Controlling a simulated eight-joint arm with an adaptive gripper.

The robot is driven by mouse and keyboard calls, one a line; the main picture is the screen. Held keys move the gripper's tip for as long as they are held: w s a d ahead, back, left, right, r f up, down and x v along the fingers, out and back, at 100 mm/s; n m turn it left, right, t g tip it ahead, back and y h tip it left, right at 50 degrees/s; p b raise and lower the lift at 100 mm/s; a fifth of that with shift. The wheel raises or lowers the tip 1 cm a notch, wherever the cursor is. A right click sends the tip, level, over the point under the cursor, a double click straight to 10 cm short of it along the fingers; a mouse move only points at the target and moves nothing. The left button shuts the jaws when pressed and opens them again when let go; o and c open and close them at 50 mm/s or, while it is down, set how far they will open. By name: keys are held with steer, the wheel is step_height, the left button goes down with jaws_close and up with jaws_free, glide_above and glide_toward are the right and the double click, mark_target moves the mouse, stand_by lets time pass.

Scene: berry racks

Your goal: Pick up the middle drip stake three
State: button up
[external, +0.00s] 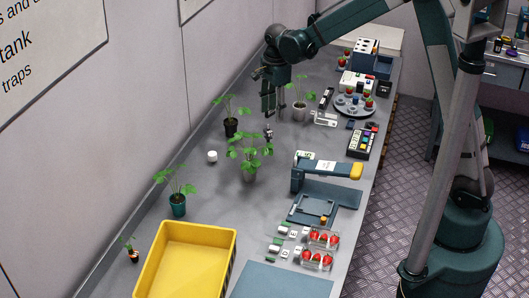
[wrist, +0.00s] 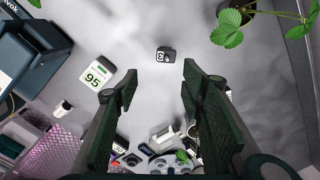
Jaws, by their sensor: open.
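A small dark piece with a white label that reads 3, which looks like drip stake three (wrist: 166,54), shows in the wrist view just beyond the gap between my fingertips. In the external view a small dark upright piece (external: 268,132), probably the same one, stands on the grey bench. My gripper (wrist: 158,82) is open and empty, with its two dark fingers spread apart. In the external view my gripper (external: 268,108) hangs pointing down, above and close to that piece. I cannot tell the exact height between them.
Potted plants stand on either side, one behind (external: 300,112) and one in front (external: 249,174). Another dark pot (external: 231,127) is to the left. A label reading 95 (wrist: 98,77) and a dark device lie left in the wrist view.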

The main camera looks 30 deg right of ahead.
mark_target(268, 130)
steer(key=shift+w+a+f+m, duration=0.25)
steer(key=shift+a+f, duration=0.25)
steer(key=shift+f, duration=0.25)
steer(key=shift+w+a+f+m, duration=0.25)
steer(key=shift+a+f, duration=0.2)
steer(key=shift+f, duration=0.3)
steer(key=shift+f, duration=1.25)
steer(key=shift+w+d+f, duration=0.15)
steer(key=shift+f, duration=2.45)
steer(key=shift+c, duration=0.2)
steer(key=c, duration=0.8)
